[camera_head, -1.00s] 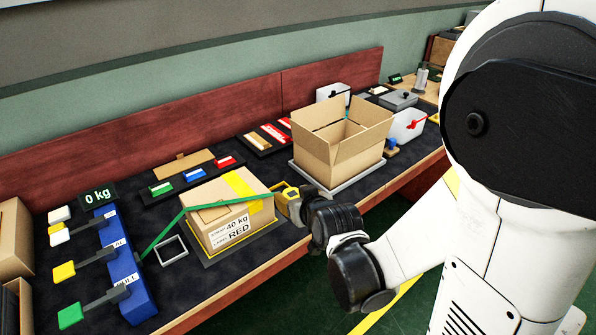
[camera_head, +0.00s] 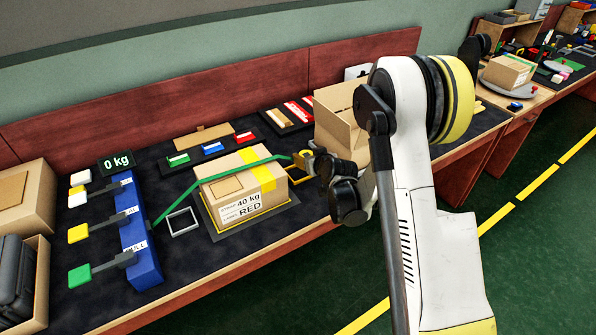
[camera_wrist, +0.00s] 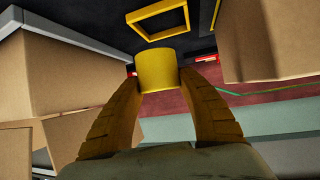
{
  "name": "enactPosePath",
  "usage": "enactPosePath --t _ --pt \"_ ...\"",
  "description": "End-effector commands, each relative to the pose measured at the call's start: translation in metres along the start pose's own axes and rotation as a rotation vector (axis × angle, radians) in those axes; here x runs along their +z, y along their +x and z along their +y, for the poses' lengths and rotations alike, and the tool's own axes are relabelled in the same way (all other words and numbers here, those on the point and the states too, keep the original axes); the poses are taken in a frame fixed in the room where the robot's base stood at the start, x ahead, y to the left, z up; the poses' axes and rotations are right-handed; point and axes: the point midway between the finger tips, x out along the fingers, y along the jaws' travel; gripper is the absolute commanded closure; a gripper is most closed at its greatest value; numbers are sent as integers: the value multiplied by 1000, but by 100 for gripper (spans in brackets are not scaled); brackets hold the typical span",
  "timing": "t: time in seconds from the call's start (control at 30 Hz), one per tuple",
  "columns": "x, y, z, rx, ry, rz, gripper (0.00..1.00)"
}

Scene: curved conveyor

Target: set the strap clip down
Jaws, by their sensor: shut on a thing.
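My gripper (camera_head: 304,160) is shut on the yellow strap clip (camera_wrist: 157,71). In the wrist view the clip sits between the two fingertips. In the head view it can hardly be told from the yellow fingers. A green strap (camera_head: 185,207) runs from the blue dispenser (camera_head: 138,240) over a carton (camera_head: 241,186) marked "40 kg" and "RED" to my gripper, just right of the carton. A yellow square frame (camera_wrist: 158,22) lies on the dark table, apart from the clip. It also shows below my gripper in the head view (camera_head: 296,182).
The carton stands on a grey plate (camera_head: 223,236). A grey square frame (camera_head: 183,222) lies to its left. An open carton (camera_head: 335,118) stands behind my gripper, partly hidden by my arm. Strap pieces in trays (camera_head: 211,149) lie behind the marked carton. A display (camera_head: 115,163) reads "0 kg".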

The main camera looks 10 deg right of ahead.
Motion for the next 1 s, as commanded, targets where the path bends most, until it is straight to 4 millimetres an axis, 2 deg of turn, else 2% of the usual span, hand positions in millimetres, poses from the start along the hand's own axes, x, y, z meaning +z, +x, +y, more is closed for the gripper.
enactPosePath --t 0.03,0.2,0.37,0.6,0.97,1.0 --pt "4 14 -6 -2 -3 1 88" --pt "5 37 -17 0 -1 0 88" --pt "10 44 -19 1 1 0 88" --pt "40 60 -18 1 1 0 88" --pt "42 60 -18 1 0 0 88" --pt "42 60 -18 1 0 0 46"
